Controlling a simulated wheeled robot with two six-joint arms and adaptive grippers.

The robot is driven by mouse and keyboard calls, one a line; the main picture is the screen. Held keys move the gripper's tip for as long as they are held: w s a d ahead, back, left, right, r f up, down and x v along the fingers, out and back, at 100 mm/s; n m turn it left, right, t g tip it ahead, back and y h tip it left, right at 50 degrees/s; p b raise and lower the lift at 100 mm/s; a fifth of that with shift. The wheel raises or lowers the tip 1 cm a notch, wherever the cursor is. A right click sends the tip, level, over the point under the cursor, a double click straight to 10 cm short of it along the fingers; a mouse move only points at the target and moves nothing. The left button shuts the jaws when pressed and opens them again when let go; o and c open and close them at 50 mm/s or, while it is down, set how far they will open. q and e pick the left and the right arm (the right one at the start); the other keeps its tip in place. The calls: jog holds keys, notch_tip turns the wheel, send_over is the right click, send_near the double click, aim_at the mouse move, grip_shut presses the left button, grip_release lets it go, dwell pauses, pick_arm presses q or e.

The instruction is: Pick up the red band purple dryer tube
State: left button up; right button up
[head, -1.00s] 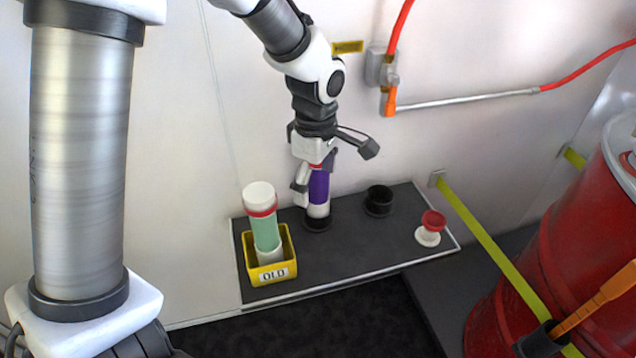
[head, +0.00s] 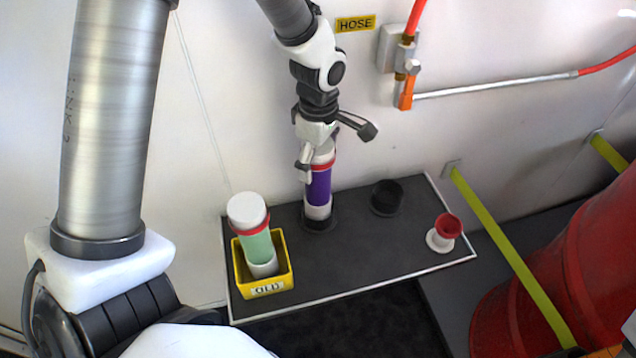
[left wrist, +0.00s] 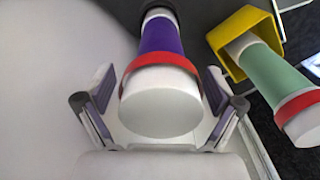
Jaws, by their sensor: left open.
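The purple dryer tube (head: 318,190), with a red band and white ends, stands upright in a black round holder on the dark shelf (head: 350,265). In the left wrist view its white cap and red band (left wrist: 160,95) face the camera. My left gripper (head: 319,160) is open at the tube's upper end. In the left wrist view its fingers (left wrist: 155,98) are spread on either side of the tube, apart from it. My right gripper is not in view.
A green tube (head: 257,240) with a red band leans in a yellow bin (head: 265,291), left of the purple tube. An empty black holder (head: 386,197) and a red-and-white funnel-like piece (head: 443,232) stand to the right. A white wall is close behind.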

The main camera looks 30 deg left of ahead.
pick_arm(q)
jog(key=shift+f, duration=0.5)
jog(key=shift+r, duration=0.15)
jog(key=shift+s, duration=0.1)
grip_shut()
jog(key=shift+r, duration=0.1)
